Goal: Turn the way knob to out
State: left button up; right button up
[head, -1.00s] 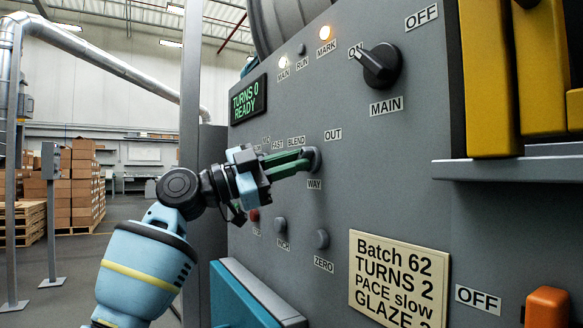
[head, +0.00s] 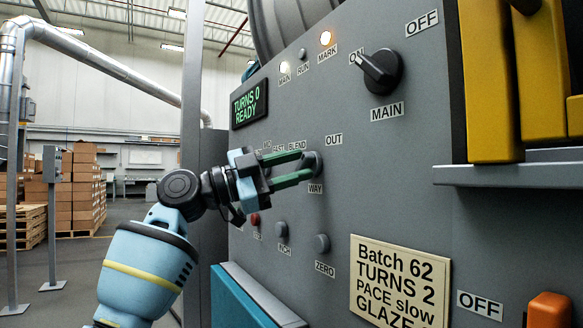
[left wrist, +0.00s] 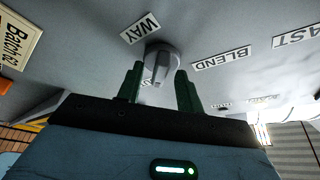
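The way knob (head: 317,164) is a round grey knob on the machine's panel, above the WAY label (head: 315,188) and below and left of the OUT label (head: 334,139). In the left wrist view the knob (left wrist: 163,60) has a raised ridge running down the picture, toward a label partly hidden between the fingers. In the head view I cannot tell its pointing. My left gripper (head: 306,164) is open, its green fingers apart at either side of the knob's front. In the left wrist view both fingers show apart, with the ridge between them. My right gripper is not in view.
The main knob (head: 380,69) is above right. A red button (head: 255,219) and two grey buttons (head: 323,243) sit below. The display (head: 249,103) reads TURNS 0 READY. A batch card (head: 399,281) is lower right, and a shelf (head: 510,174) juts out at right.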

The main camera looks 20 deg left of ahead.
pick_arm(q)
jog(key=v, duration=0.8)
jog(key=shift+p, duration=0.35)
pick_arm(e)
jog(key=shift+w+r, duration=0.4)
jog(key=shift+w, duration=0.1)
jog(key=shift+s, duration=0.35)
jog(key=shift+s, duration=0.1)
